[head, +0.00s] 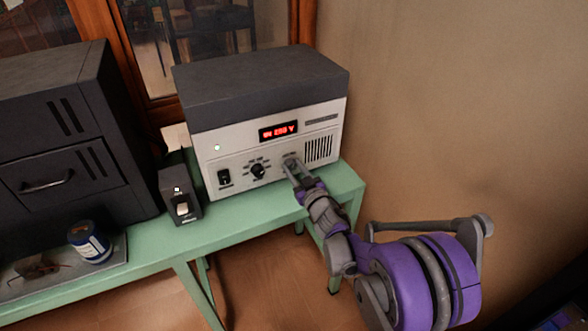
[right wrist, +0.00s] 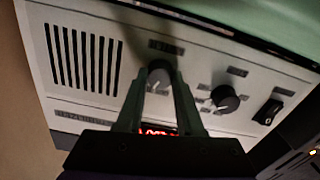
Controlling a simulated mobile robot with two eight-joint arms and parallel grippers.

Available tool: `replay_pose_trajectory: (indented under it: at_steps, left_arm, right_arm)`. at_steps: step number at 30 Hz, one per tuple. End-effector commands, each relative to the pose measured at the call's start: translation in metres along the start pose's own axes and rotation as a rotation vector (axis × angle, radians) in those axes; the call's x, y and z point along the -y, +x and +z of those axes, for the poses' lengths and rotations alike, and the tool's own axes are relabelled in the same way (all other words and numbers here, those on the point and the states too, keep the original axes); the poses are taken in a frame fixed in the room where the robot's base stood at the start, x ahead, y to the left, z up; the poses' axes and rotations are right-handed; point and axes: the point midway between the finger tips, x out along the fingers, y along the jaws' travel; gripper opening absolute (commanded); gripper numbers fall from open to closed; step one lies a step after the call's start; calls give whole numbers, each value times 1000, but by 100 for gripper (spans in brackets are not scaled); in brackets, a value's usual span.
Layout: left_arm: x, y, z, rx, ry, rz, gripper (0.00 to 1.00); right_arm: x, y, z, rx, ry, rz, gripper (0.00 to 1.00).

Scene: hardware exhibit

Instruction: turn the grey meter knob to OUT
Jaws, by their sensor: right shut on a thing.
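The power supply-like meter box (head: 262,75) has a dark grey top and a pale front with a red lit display (head: 278,131). The grey meter knob (right wrist: 160,74) is on its front, between my right gripper's fingers in the right wrist view. My right gripper (head: 293,168) reaches the front panel from the lower right and is shut on this knob. The fingers and arm hide much of the knob in the head view, and its pointer and labels are too small to read. My left gripper is not in view.
A black knob (head: 258,171) and a black rocker switch (head: 224,178) sit left of the grey knob. A small black switch box (head: 180,194), a blue-and-white can (head: 90,242) and a dark drawer cabinet (head: 66,140) stand further left. The green table (head: 150,240) carries them; a wall is at right.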

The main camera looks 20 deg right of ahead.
Motion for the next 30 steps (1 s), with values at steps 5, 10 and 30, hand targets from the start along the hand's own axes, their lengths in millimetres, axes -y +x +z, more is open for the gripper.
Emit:
replay_pose_trajectory:
  at_steps: [5,10,30]
  left_arm:
    - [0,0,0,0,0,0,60]
    - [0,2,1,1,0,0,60]
    - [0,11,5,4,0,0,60]
  right_arm:
    - [0,0,0,0,-8,0,0]
    - [0,0,0,0,-56,0,0]
    - [1,0,0,0,-542,0,0]
